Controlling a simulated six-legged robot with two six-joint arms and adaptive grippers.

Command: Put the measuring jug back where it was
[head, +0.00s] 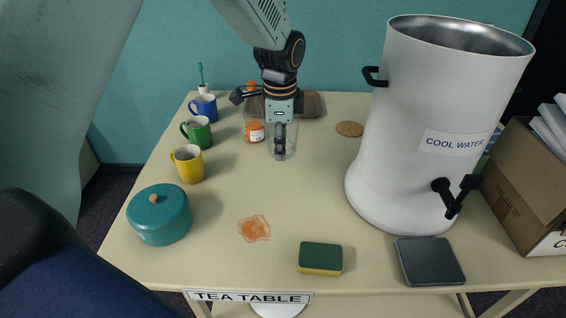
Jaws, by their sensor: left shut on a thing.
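The measuring jug (293,144) looks like a clear, see-through vessel towards the back of the tea table (300,190). My left gripper (280,150) reaches down at it from above and is shut on it. The gripper hides part of the jug, and its clear wall is hard to make out. I cannot tell whether its base touches the table. My right gripper is not in view.
A small orange jar (254,131) stands just left of the jug. Blue (204,108), green (197,132) and yellow (188,164) mugs line the left edge, with a teal pot (160,216) in front. A large water urn (420,120) blocks the right. An orange spill (254,228) and sponge (320,256) lie in front.

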